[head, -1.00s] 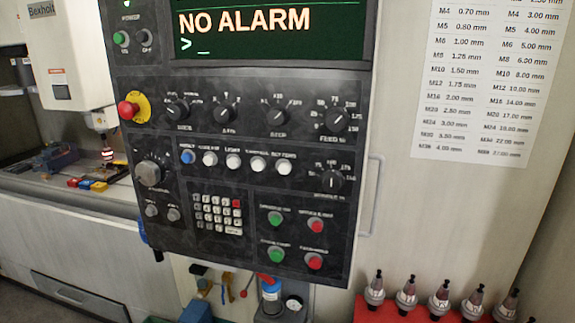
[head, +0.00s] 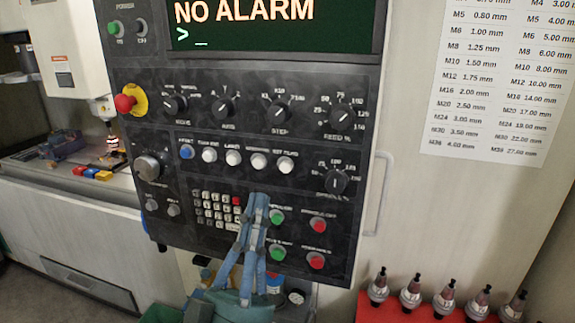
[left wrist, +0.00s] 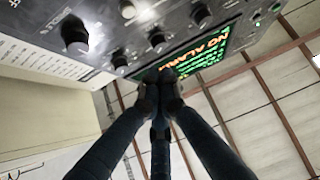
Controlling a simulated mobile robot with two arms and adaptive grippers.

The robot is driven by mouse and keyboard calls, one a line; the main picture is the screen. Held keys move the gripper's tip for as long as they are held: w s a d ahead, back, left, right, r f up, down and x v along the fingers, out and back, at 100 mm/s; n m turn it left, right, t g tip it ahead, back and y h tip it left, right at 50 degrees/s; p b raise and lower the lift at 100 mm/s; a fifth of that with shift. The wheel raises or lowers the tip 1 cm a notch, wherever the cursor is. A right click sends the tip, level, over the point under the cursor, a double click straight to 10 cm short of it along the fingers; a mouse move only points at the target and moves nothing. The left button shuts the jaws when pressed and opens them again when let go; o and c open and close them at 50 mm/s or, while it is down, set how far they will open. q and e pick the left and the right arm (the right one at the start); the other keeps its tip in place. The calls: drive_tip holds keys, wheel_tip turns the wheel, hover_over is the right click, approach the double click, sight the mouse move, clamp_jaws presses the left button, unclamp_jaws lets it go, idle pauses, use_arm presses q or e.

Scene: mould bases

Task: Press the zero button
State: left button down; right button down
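The dark control panel (head: 305,180) fills the middle of the head view. It has a row of one blue button (head: 186,152) and several white buttons, the rightmost white one (head: 285,164) among them. Labels are too blurred to tell which is the zero button. A number keypad (head: 217,210) is below the row. My left gripper (head: 259,198) is raised in front of the panel, right of the keypad, with fingertips together and nothing visible between them. In the left wrist view its closed fingers (left wrist: 161,77) point toward the panel; contact cannot be told. My right gripper is out of view.
Green buttons (head: 277,216) and red buttons (head: 318,225) are right of my left gripper. Knobs (head: 277,112) and a red emergency stop (head: 125,103) are higher up. Tool holders (head: 412,291) stand on a red surface at lower right.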

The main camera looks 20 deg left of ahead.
sight(286, 167)
use_arm(q)
drive_tip(key=shift+s+r, duration=0.1)
idle(0.3)
drive_tip(key=shift+w+d, duration=0.1)
drive_tip(key=shift+w, duration=4.4)
drive_tip(key=shift+w, duration=0.15)
drive_tip(key=shift+w, duration=0.25)
drive_tip(key=shift+w, duration=0.35)
drive_tip(key=shift+s, duration=0.8)
drive_tip(key=shift+s, duration=0.1)
